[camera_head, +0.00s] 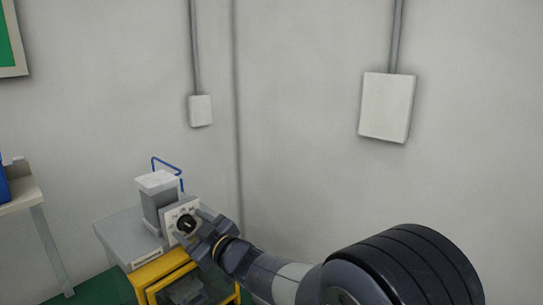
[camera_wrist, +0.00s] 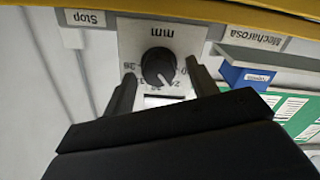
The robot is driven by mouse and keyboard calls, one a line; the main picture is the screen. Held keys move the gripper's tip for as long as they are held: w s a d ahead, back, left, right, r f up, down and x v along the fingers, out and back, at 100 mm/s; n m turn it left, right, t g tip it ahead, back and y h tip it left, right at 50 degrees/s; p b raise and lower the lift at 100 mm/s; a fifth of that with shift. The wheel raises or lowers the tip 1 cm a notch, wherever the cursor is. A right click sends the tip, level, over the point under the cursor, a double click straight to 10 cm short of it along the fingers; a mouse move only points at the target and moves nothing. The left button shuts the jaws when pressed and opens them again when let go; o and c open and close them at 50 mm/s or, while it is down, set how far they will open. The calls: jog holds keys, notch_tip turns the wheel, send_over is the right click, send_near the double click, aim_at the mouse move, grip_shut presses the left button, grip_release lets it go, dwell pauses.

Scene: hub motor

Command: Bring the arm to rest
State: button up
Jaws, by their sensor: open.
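My gripper (camera_head: 205,238) is in front of a pale panel (camera_head: 172,214) with a black knob (camera_head: 187,224) at the lower left of the head view. In the wrist view the knob (camera_wrist: 158,67) sits on a grey plate (camera_wrist: 192,32) marked "mm" and with numbers around it. The two dark fingers of my gripper (camera_wrist: 160,72) stand apart, one on each side of the knob. Gaps show between the fingers and the knob, and I see nothing held. My arm (camera_head: 295,280) reaches in from the lower right of the head view.
A grey device (camera_head: 158,200) with a blue bent rod (camera_head: 165,162) stands above a yellow-framed stand (camera_head: 165,270). A shelf (camera_head: 22,192) is at the left. Wall boxes (camera_head: 388,107) and conduits hang on the grey wall. A blue bin (camera_wrist: 247,76) shows in the wrist view.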

jog(key=shift+r+m+p, duration=0.2)
jog(key=shift+m+p, duration=0.4)
jog(key=shift+p, duration=0.15)
jog(key=shift+b+v, duration=0.5)
jog(key=shift+v, duration=0.9)
jog(key=shift+f, duration=0.2)
jog(key=shift+d, duration=0.15)
